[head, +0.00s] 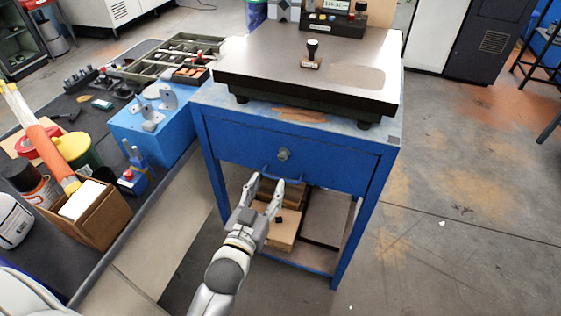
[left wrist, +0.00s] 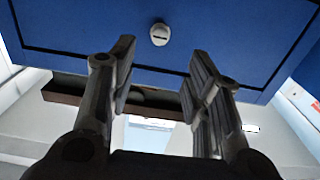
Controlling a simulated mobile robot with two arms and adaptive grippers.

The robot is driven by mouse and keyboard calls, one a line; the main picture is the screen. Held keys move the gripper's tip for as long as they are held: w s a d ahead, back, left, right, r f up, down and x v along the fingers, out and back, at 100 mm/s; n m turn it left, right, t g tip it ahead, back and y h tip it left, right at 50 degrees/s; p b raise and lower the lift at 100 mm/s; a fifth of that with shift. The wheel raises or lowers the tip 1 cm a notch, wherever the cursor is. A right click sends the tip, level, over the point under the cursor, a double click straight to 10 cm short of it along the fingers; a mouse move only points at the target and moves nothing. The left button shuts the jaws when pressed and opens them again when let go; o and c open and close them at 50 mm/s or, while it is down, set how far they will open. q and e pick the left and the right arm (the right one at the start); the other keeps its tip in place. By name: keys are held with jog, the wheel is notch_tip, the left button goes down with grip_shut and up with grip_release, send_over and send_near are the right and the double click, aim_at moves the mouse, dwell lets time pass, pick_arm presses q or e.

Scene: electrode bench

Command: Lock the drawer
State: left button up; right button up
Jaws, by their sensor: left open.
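The blue drawer (head: 235,145) is in the front of a blue cabinet, and its front looks flush with the frame. In the left wrist view the lock knob (left wrist: 159,34) is pale with a short dark slot, above and beyond my fingers. A blue handle shows below the knob, partly behind my fingertips. My left gripper (head: 267,181) is open and empty, just below and left of the knob, apart from it; its spread fingers also show in the left wrist view (left wrist: 160,78). My right gripper is not in view.
Boxes lie on the open shelf below the drawer. A bench with a blue box (head: 150,130) and a cardboard box (head: 100,215) is at the left.

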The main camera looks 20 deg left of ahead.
aim_at(282, 158)
pick_arm(q)
jog(key=w, duration=0.9)
jog(key=shift+w+d+p, duration=0.15)
jog(key=shift+p, duration=0.15)
jog(key=shift+w, duration=0.65)
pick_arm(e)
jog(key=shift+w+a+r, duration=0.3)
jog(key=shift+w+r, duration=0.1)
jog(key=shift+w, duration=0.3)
pick_arm(q)
jog(key=shift+c, duration=0.2)
grip_shut()
jog(key=shift+f, duration=0.1)
